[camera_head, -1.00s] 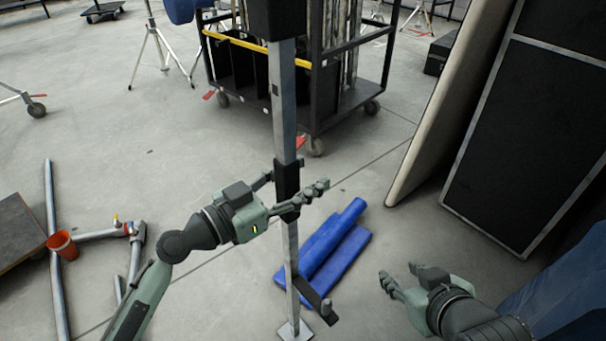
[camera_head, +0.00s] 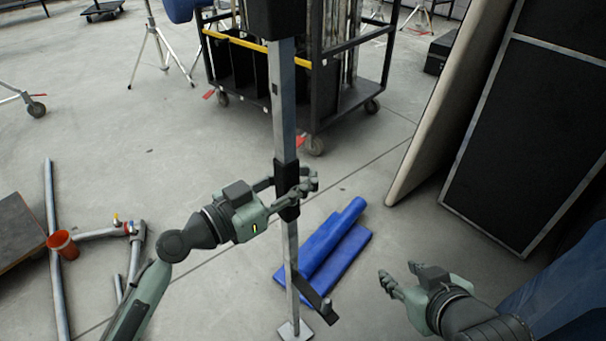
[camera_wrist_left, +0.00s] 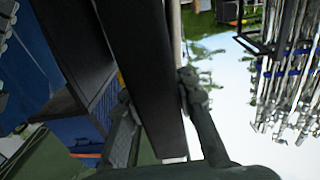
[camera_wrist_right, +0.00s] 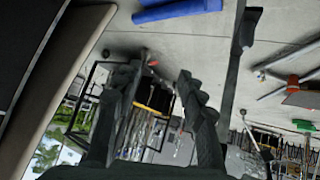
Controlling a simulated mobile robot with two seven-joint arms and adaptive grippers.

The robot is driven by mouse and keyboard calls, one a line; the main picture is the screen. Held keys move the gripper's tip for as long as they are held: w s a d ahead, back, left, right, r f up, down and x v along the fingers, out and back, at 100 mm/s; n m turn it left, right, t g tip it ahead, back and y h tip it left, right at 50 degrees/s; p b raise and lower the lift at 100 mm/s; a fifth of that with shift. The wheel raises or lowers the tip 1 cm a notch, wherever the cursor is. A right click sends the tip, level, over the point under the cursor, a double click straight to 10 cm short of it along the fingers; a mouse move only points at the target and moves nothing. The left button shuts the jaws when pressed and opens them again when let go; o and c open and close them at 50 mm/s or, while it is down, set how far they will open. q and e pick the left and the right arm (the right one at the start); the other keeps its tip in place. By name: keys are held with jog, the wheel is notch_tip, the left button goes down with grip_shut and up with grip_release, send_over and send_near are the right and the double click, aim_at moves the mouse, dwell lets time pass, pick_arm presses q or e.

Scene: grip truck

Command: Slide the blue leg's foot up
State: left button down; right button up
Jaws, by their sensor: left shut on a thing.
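The leg (camera_head: 283,105) is an upright grey metal tube with a black collar (camera_head: 287,175) partway down. A thinner grey inner tube (camera_head: 291,240) comes out below it and ends in a flat square foot plate (camera_head: 295,330) at floor level. A black lever-like bracket (camera_head: 315,297) sticks out low on the tube. My left gripper (camera_head: 287,187) is shut around the black collar, which also shows as a dark bar between the fingers in the left wrist view (camera_wrist_left: 145,75). My right gripper (camera_head: 400,278) is open and empty to the lower right; its spread fingers show in the right wrist view (camera_wrist_right: 160,85).
Blue rolled pads (camera_head: 335,245) lie on the floor behind the leg. A wheeled cart (camera_head: 345,100) stands behind. Large dark panels (camera_head: 530,120) lean at the right. Floor between is open.

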jog(key=s+d+f+m+g+h+p, duration=0.1)
jog(key=s+d+f+g+h+p, duration=0.15)
jog(key=s+d+f+g, duration=0.35)
pick_arm(q)
notch_tip(320, 180, up, 13)
jog(key=p, duration=0.5)
pick_arm(e)
notch_tip(320, 180, down, 10)
jog(key=s+d, duration=0.1)
jog(key=shift+s+d+y, duration=0.15)
jog(key=shift+s+y, duration=0.1)
jog(key=shift+y, duration=0.1)
jog(key=shift+f, duration=0.1)
pick_arm(q)
jog(key=c, duration=1.6)
grip_release()
jog(key=o, duration=0.4)
jog(key=shift+f, duration=0.1)
jog(key=shift+o, duration=0.2)
jog(key=shift+f, duration=0.1)
